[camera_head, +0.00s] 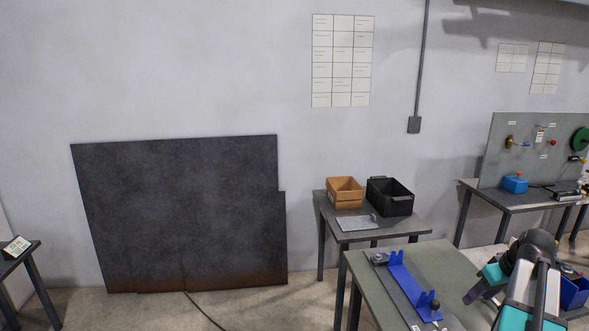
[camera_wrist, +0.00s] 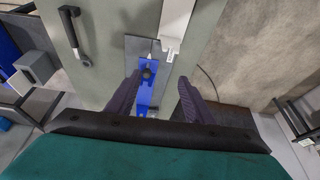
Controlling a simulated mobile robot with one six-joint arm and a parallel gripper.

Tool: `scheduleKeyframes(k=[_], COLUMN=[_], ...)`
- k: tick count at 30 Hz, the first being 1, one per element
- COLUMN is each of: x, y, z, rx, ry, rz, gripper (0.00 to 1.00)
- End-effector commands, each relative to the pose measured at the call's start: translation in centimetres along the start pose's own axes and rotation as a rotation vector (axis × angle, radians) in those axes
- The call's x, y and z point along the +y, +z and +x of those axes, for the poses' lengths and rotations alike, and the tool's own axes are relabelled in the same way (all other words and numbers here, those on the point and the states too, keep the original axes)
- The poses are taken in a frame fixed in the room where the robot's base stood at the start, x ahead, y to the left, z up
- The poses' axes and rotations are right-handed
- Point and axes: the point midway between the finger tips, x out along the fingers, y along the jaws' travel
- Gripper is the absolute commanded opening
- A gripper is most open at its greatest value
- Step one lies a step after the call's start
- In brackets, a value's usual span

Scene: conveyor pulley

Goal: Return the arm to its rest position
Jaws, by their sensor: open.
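My gripper (camera_wrist: 160,82) is open in the wrist view, its two dark fingers spread apart with nothing gripped between them. In the head view my gripper (camera_head: 482,286) is at the lower right, beside the green-topped table (camera_head: 450,263). A blue bracket fixture (camera_head: 409,281) on a grey plate lies on that table. It also shows in the wrist view (camera_wrist: 147,94), seen past and between the fingers, with a dark round part on it. Contact between the fingers and the fixture is not visible.
A small table holds an orange-brown bin (camera_head: 345,192), a black bin (camera_head: 390,197) and a grey plate (camera_head: 357,222). A blue bin (camera_head: 574,292) stands at the right edge. A tool board (camera_head: 535,150) is behind. A dark panel (camera_head: 180,215) leans on the wall.

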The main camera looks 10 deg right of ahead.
Motion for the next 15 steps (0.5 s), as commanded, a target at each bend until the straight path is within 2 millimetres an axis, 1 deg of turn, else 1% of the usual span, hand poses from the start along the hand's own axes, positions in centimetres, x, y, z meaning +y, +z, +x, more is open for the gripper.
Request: scheduleKeyframes(k=[1, 4, 8, 11, 14, 15], x=[-0.6, -1.7, -3.6, -5.6, -8.3, -9.4], y=[-0.1, -0.4, -0.7, -0.7, -0.5, -0.3], z=[0.9, 2.4, 5.2, 7.8, 11.1, 12.5], rx=[-0.005, -0.015, -0.035, -0.055, -0.083, -0.097], ry=[-0.009, -0.028, -0.061, -0.093, -0.133, -0.150], rz=[-0.008, -0.023, -0.047, -0.068, -0.096, -0.108], gripper=[0.47, 0.47, 0.47, 0.47, 0.47, 0.47])
